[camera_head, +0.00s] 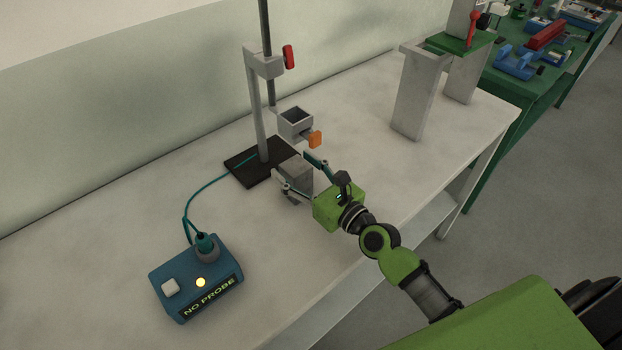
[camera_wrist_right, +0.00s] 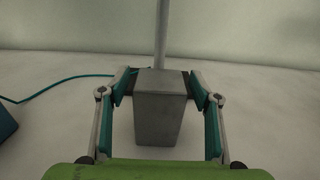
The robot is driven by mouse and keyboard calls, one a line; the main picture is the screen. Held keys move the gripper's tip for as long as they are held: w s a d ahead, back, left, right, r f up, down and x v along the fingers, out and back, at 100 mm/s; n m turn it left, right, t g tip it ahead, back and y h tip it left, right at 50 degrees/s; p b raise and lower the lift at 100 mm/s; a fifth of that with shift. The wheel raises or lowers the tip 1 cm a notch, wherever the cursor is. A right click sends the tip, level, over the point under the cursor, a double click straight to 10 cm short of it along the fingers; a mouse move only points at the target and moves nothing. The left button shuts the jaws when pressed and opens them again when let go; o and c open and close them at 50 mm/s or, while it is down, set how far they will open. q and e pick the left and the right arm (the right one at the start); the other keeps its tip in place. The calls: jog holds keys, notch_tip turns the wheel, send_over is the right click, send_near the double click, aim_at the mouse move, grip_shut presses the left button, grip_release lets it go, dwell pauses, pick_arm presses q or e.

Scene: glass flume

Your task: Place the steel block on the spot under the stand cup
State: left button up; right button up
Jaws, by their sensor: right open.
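The steel block (camera_head: 295,175) is a grey block standing upright on the pale bench, at the front right of the stand's black base. My right gripper (camera_head: 297,171) is open, with one finger on each side of the block. In the right wrist view the block (camera_wrist_right: 160,105) stands between the open fingers, with a gap on both sides. The stand cup (camera_head: 296,122), a square grey cup with an orange knob, hangs from the stand above and behind the block. The spot under it is not clearly visible. My left gripper is not in view.
The stand base (camera_head: 248,168) carries upright rods and a clamp with a red knob. A blue box (camera_head: 197,278) reading "NO PROBE" sits at front left, with a teal cable running to the stand. A grey frame (camera_head: 413,95) stands at back right. Bench between is clear.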

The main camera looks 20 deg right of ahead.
jog(key=b+v, duration=0.2)
jog(key=v, duration=0.8)
jog(key=shift+f+b, duration=0.15)
jog(key=shift+b, duration=0.15)
jog(key=shift+v, duration=0.9)
jog(key=shift+s, duration=0.1)
